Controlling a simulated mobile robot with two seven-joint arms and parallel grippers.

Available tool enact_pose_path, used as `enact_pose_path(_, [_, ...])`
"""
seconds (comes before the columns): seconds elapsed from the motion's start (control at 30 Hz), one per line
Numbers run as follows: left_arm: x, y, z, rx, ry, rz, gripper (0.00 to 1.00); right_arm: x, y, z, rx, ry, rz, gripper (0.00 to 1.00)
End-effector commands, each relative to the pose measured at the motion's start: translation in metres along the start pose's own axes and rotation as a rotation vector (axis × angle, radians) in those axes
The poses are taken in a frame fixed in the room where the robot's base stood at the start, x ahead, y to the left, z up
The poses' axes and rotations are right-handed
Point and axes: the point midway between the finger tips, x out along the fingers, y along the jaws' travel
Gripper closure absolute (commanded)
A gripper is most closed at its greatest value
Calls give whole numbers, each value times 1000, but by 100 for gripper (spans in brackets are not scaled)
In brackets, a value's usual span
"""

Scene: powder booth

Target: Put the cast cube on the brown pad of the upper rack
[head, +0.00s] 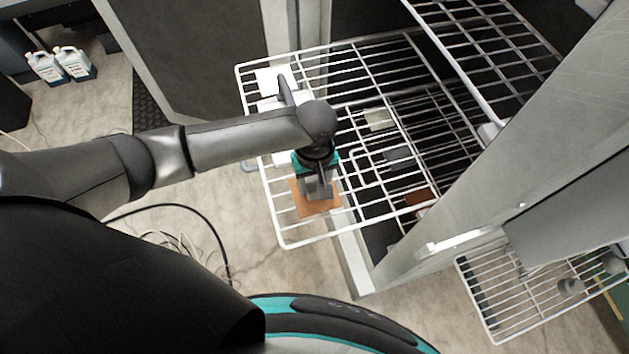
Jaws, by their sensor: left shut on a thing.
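My left gripper (318,192) points down over the near left part of the white wire upper rack (283,222). It is shut on a small grey block, which I take to be the cast cube (320,187); the fingers and wrist hide most of it. The brown pad (317,210) lies on this rack directly below the gripper and is partly covered by it. I cannot tell whether the cube touches the pad or hangs just above it. My right gripper is not in view.
White pads (274,78) lie on the rack's far left part, partly behind my arm. A lower rack shows through the wires, with another brown patch (418,199). A metal panel (480,185) stands to the right. A separate wire rack (495,305) holds grey parts.

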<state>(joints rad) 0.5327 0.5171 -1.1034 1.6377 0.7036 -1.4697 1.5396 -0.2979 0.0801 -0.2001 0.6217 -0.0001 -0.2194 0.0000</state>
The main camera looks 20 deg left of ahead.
Motion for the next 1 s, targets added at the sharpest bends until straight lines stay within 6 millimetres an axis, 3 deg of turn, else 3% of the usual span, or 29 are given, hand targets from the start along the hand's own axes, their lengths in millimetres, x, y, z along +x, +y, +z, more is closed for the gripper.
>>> enact_pose_path(0.1, [3, 0, 0, 0, 0, 1, 100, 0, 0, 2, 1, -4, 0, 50])
enact_pose_path(0.13, [3, 0, 0, 0, 0, 1, 44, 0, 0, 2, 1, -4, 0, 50])
enact_pose_path(0.37, [2, 0, 0, 0, 0, 0, 19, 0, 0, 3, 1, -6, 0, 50])
enact_pose_path(0.7, [-2, 0, -1, 0, 1, 0, 18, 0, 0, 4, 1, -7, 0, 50])
enact_pose_path(0.87, [-26, 1, 0, 0, 1, 4, 18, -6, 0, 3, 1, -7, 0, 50])
enact_pose_path(1.0, [-58, 1, -1, 1, 2, 4, 18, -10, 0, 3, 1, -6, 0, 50])
